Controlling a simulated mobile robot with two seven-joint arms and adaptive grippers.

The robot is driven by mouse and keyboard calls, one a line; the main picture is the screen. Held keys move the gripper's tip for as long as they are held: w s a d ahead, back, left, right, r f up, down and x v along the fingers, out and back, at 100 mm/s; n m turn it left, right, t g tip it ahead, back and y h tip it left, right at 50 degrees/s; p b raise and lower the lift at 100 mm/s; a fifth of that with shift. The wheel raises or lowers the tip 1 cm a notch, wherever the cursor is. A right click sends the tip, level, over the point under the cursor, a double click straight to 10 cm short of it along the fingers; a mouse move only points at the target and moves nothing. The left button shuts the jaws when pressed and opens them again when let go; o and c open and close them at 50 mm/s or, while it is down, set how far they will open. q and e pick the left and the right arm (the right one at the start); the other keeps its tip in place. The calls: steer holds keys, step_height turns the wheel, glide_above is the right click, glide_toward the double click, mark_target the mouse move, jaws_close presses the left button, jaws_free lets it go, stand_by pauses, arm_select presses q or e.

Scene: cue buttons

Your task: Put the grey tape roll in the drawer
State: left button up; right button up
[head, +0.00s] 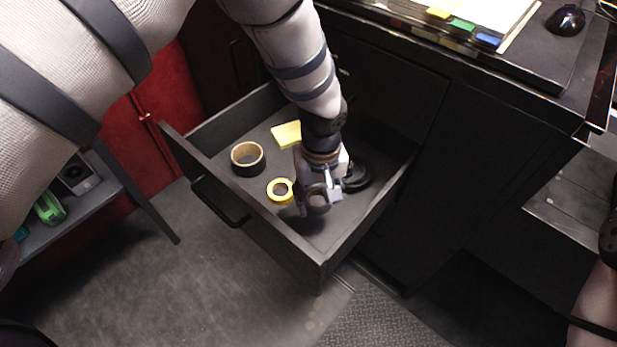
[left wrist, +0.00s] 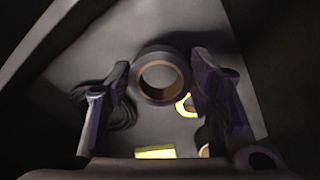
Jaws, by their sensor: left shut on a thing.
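The grey tape roll (left wrist: 163,98) is between the two fingers of my left gripper (head: 318,200) in the left wrist view. The gripper also shows in that view (left wrist: 160,85) and is shut on the roll. The drawer (head: 285,243) is pulled open, and the gripper points down over its inside, near the front right part. The roll is mostly hidden by the gripper in the head view. I cannot tell whether it touches the drawer floor. My right gripper's fingers are not in view.
The drawer holds a black-and-tan tape roll (head: 248,170), a yellow tape roll (head: 272,190), a yellow note pad (head: 287,134) and a black coil (head: 360,180). A desk top with papers (head: 470,12) is above right. A shelf (head: 95,205) stands left.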

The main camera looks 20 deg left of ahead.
mark_target(317, 226)
arm_select(q)
step_height(317, 226, down, 9)
steer(key=shift+f+b, duration=0.1)
steer(key=shift+b, duration=0.5)
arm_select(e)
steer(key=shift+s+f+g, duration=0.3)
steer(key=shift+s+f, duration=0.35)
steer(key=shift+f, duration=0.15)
arm_select(q)
steer(key=shift+f, duration=0.2)
steer(key=o, duration=1)
steer(key=shift+r, duration=0.15)
step_height(317, 226, up, 12)
steer(key=shift+r+p, duration=0.1)
steer(key=shift+p, duration=0.95)
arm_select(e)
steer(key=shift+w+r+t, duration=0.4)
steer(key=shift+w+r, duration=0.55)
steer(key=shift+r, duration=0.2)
